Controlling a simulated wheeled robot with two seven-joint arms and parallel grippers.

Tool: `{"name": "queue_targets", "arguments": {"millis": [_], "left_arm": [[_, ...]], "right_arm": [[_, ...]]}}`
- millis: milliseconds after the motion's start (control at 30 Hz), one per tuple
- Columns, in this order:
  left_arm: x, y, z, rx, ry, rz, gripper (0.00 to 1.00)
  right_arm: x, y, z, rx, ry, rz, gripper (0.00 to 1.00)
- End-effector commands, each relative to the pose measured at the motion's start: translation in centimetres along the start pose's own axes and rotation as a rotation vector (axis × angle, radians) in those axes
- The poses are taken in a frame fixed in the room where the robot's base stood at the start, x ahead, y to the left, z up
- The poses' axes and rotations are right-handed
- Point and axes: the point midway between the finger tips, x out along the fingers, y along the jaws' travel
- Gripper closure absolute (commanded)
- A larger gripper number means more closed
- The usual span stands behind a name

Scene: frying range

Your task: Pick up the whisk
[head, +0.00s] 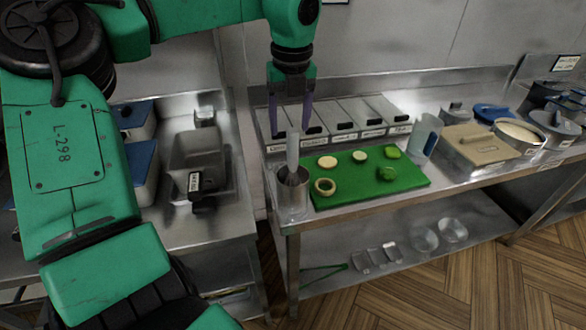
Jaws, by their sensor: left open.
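A pale upright handle, which looks like the whisk's (293,153), stands out of a metal cup (293,196) at the front left corner of the steel table. Its lower end is hidden inside the cup. My left gripper (290,122) points down above the handle. Its two purple-grey fingers are apart with nothing seen between them. The fingertips appear close to the handle's top, but I cannot tell the exact gap. My right gripper is not in view.
A green cutting board (340,194) with several vegetable pieces lies right of the cup. Lidded containers (345,118) line the back. A clear cup (426,136), a beige lidded box (471,146) and pots (552,127) stand farther right. A steel counter (219,219) is at left, across a gap.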

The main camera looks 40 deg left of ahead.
Motion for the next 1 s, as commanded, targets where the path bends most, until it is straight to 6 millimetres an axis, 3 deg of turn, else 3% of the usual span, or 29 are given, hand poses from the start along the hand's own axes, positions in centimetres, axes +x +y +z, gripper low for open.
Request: {"name": "queue_targets", "arguments": {"millis": [167, 367, 500, 700, 733, 767, 900, 1000], "left_arm": [[3.1, 0.0, 0.0, -0.001, 0.004, 0.001, 0.31], [5.9, -0.6, 0.0, -0.001, 0.006, 0.005, 0.31], [8.4, -0.7, 0.0, -0.002, 0.004, 0.002, 0.31], [8.9, -0.8, 0.1, -0.003, 0.000, -0.001, 0.31], [8.9, -0.8, 0.1, -0.003, 0.000, -0.001, 0.35], [8.9, -0.8, 0.1, -0.003, 0.000, -0.001, 0.47], [8.8, -0.8, 0.1, -0.002, 0.000, -0.001, 1.00], [8.8, -0.8, 0.1, -0.002, 0.000, -0.001, 1.00]], "right_arm": [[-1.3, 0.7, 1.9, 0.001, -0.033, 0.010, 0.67], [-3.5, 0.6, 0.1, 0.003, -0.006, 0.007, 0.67], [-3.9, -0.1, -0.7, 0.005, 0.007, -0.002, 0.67], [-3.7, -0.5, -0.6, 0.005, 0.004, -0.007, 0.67], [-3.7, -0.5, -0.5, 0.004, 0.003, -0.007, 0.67], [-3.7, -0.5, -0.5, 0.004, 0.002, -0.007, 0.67], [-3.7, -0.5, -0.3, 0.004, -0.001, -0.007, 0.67], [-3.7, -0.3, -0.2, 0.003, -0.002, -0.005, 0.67]]}}
